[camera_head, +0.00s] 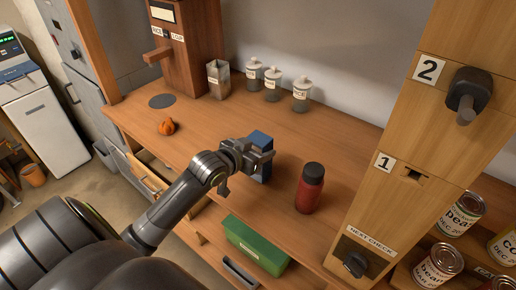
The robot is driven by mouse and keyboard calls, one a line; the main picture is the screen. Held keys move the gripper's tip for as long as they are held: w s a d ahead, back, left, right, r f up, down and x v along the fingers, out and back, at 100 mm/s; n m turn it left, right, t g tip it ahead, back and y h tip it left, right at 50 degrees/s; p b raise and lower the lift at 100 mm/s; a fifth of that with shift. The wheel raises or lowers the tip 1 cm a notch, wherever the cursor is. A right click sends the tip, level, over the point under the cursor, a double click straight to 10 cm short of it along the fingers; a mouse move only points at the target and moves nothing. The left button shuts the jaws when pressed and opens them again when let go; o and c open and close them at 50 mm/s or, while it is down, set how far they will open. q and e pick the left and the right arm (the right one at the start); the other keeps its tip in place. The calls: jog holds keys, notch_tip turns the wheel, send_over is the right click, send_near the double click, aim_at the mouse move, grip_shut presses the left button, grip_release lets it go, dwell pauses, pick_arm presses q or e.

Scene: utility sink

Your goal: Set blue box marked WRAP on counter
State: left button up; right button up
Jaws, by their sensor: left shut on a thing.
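A blue box (261,141) is at the middle of the wooden counter (210,131). My left gripper (258,157) is shut on the blue box, with its fingers across the box's front. The box looks upright. Its lower part is at or just above the counter top; I cannot tell whether it touches. No WRAP marking can be read on the sides that show. My right gripper is not in view.
A red bottle with a black cap (310,188) stands right of the box. Several white-lidded jars (272,84), a small tin (218,78) and an orange pumpkin-like thing (167,127) stand farther back. A wooden post (400,165) rises at right. The counter's left part has free room.

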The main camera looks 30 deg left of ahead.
pick_arm(q)
jog(key=shift+f, duration=0.1)
jog(key=o, duration=1.1)
jog(key=shift+r, duration=0.2)
jog(key=shift+s, duration=0.2)
jog(key=v, duration=1.1)
jog(key=shift+s+r, duration=0.2)
